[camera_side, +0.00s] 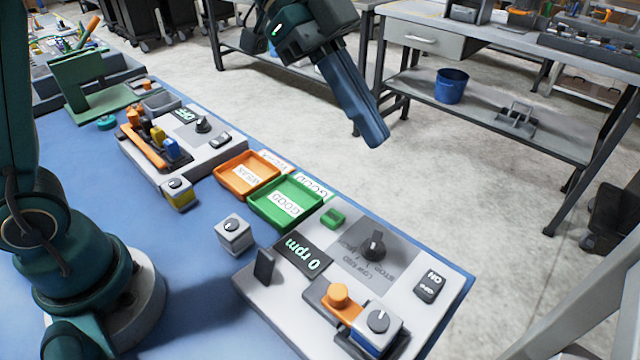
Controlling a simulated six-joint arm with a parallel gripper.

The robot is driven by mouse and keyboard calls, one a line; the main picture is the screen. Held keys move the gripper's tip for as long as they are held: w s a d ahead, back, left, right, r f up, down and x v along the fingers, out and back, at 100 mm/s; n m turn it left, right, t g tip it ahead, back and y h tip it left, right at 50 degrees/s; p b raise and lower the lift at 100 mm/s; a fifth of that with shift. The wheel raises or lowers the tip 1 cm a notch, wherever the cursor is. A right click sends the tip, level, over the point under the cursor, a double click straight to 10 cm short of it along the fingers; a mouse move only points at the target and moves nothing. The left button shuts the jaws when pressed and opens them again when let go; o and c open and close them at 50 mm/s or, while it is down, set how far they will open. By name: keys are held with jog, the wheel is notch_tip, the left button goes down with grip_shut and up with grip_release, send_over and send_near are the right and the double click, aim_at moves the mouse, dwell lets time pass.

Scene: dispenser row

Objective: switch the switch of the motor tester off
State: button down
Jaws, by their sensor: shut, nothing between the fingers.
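The motor tester (400,322) is a light grey panel at the lower right with a dark display (303,253) reading 0 rpm. Its switch (430,286) is a small black rocker near the right edge, marked ON at the far end and OFF at the near end. Which end is pressed is too small to tell. A black knob (374,245) stands on a grey dial marked with STOP. My gripper (374,138) has long blue fingers, shut and empty. It points down at the upper middle of the picture, apart from the tester and its switch.
An orange-capped piece (338,296) and a blue-and-white block (377,332) sit on the tester's front.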

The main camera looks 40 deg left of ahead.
notch_tip(320, 180, down, 6)
jog(key=w+d+g+h, duration=0.1)
jog(key=w+d+g, duration=0.1)
jog(key=shift+w+d+f, duration=0.2)
jog(key=shift+w+d, duration=0.1)
jog(key=shift+w, duration=0.05)
send_over(432, 293)
jog(key=a, duration=0.3)
jog(key=f, duration=0.7)
jog(key=shift+w+d+f, duration=0.15)
jog(key=shift+w+d, duration=0.1)
jog(key=shift+w, duration=0.15)
notch_tip(432, 293, down, 2)
jog(key=shift+s+a+f, duration=0.1)
jog(key=shift+a+f, duration=0.05)
jog(key=shift+f, duration=0.65)
jog(key=shift+s+f, duration=0.1)
